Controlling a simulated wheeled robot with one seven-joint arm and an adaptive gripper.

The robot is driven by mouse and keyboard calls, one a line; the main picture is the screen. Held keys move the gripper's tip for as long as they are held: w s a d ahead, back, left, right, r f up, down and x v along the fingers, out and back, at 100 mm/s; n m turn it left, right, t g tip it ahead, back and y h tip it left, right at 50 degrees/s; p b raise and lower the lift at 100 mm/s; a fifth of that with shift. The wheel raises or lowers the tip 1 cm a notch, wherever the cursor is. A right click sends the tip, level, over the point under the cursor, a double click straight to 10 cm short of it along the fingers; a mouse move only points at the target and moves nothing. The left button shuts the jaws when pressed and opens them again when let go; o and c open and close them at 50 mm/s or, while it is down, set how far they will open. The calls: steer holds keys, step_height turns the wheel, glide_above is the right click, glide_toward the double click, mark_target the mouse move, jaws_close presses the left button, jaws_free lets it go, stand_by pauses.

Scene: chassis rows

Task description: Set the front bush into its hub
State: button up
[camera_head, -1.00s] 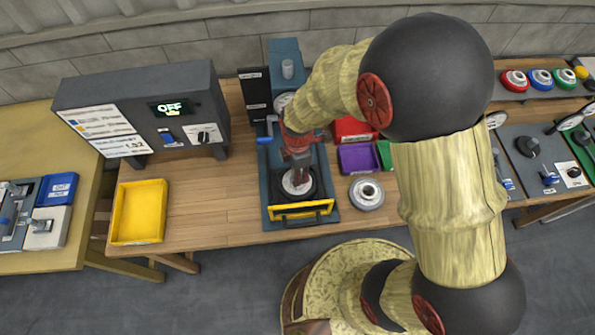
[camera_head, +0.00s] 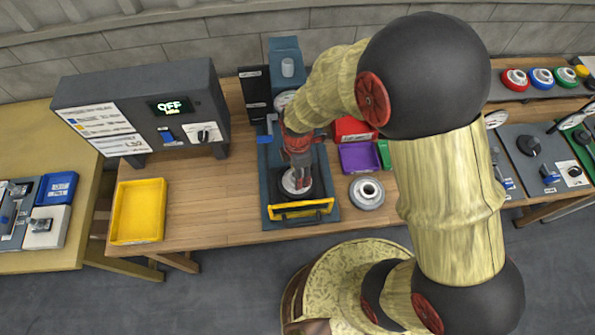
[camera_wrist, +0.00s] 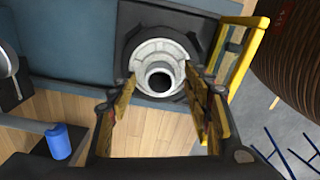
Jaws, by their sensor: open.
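A round light-grey metal piece (camera_wrist: 160,72) sits in a dark square seat on the blue press fixture; it also shows in the head view (camera_head: 296,184). A bright raised ring (camera_wrist: 160,80) around a dark bore stands at its middle; I cannot tell whether this is a separate bush in a hub. My gripper (camera_wrist: 160,86) is open above it, pointing down, with one fingertip on each side of the ring. I cannot tell whether the fingers touch it. In the head view my gripper (camera_head: 297,178) partly covers the piece.
A grey hub-like ring (camera_head: 367,193) lies on the table right of the fixture. A yellow bar (camera_head: 301,210) crosses the fixture's front. A yellow tray (camera_head: 138,212) is left; purple (camera_head: 358,158) and red (camera_head: 351,130) bins stand behind. Bare table lies left of the fixture.

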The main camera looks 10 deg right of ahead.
step_height(320, 180, up, 12)
stand_by(0.7)
stand_by(0.5)
steer(key=s+d+r+m+t+b, duration=0.2)
steer(key=s+d+r+m, duration=0.4)
steer(key=m, duration=0.4)
steer(key=s+d+r+m+t+b, duration=0.3)
steer(key=s+d+r+m, duration=0.3)
steer(key=r+m, duration=0.3)
steer(key=shift+m+t+b, duration=0.3)
steer(key=shift+m+b, duration=0.1)
steer(key=shift+m, duration=0.3)
